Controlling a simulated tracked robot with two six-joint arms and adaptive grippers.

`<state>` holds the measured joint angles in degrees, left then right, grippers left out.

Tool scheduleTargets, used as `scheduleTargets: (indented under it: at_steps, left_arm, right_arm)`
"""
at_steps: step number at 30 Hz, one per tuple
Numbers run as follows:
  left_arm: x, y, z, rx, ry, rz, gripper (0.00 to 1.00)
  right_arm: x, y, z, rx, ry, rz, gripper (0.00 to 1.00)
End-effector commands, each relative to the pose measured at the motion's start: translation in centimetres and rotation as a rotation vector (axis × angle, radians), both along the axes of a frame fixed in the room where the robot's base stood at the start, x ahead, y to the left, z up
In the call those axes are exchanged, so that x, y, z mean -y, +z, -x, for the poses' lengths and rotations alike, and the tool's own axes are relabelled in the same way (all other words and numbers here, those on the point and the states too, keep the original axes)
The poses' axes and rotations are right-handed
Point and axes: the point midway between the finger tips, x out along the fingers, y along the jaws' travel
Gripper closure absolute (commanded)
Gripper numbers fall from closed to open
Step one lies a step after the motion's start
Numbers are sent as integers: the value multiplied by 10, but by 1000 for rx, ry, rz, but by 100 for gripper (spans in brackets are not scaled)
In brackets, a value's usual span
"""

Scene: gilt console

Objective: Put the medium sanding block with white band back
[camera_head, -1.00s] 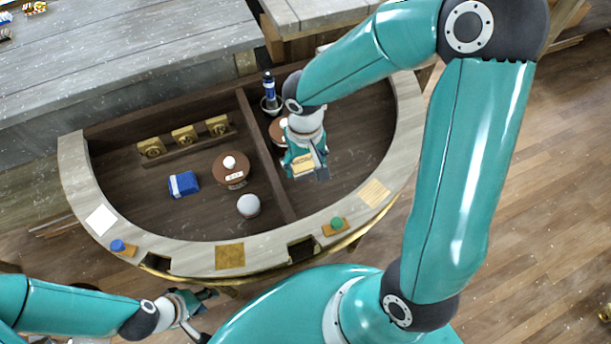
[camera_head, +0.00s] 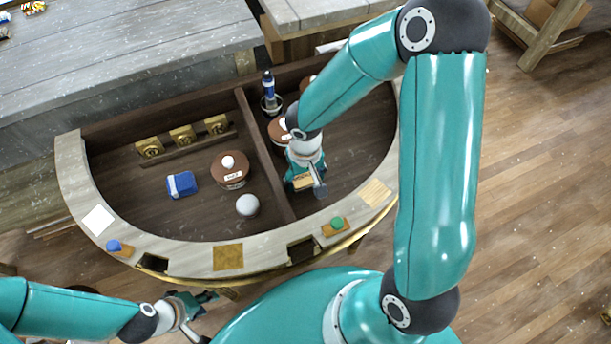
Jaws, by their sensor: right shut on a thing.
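My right gripper (camera_head: 305,186) is low over the right compartment of the half-round console (camera_head: 74,183), just right of the divider. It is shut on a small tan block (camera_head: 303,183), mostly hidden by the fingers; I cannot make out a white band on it. A blue block with a white band (camera_head: 182,184) lies on the floor of the left compartment, apart from both grippers. My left gripper (camera_head: 207,313) is outside the console's front edge at the lower left, its fingers apart and empty.
A round brown box (camera_head: 230,170) and a grey ball (camera_head: 247,205) are in the left compartment, with gold blocks (camera_head: 182,135) on a rack behind. A divider (camera_head: 262,150) separates the compartments.

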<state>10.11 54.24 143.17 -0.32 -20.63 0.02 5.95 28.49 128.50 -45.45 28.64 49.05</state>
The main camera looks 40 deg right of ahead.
Motion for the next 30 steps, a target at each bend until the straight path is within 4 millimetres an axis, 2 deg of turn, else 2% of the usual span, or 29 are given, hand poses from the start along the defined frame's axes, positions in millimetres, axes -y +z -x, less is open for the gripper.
scheduleTargets:
  at_steps: [1, 3, 16, 20, 30]
  left_arm:
    - [0, -2, 0, 0, 0, 0, 60]
    - [0, -1, 0, 0, 0, 0, 60]
    - [0, 4, 0, 0, 0, 0, 60]
    - [0, 8, 0, 0, 0, 0, 60]
    - [0, 16, 0, 0, 0, 0, 60]
  right_arm:
    - [0, -1, 0, 1, 0, 0, 27]
    - [0, -1, 0, 0, 0, 0, 20]
    - [0, 6, -1, 2, 0, 0, 20]
    - [0, 25, -2, 6, 0, 1, 20]
    - [0, 92, -2, 6, 1, 0, 20]
